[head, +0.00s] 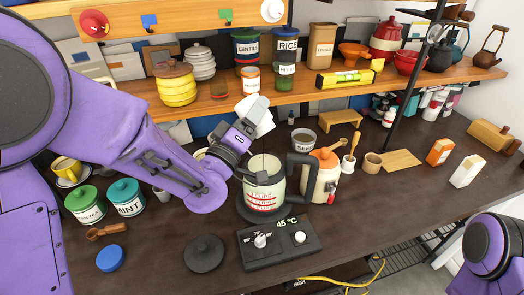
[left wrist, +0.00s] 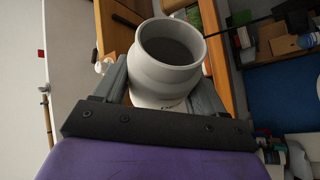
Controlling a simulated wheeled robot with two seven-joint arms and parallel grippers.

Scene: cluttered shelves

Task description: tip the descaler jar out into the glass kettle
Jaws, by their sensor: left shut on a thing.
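The glass kettle (head: 265,190) stands upright and open-topped on the dark counter, with a black handle (head: 312,178) on its right and pale contents with red markings on its wall. My left gripper (head: 244,128) is shut on the white descaler jar (head: 260,112), above and slightly left of the kettle's mouth. The jar looks tilted in the head view. In the left wrist view, the jar (left wrist: 168,80) sits between the fingers (left wrist: 163,88), its open mouth showing a grey interior; its contents cannot be told. Only part of my right arm shows, at lower right; its gripper is out of view.
A control base (head: 278,243) reading 45 °C is in front of the kettle. A black lid (head: 204,253) and a blue lid (head: 111,258) lie on the counter. An orange-lidded jar (head: 320,178) is close right of the kettle. Shelves with jars (head: 289,48) are behind.

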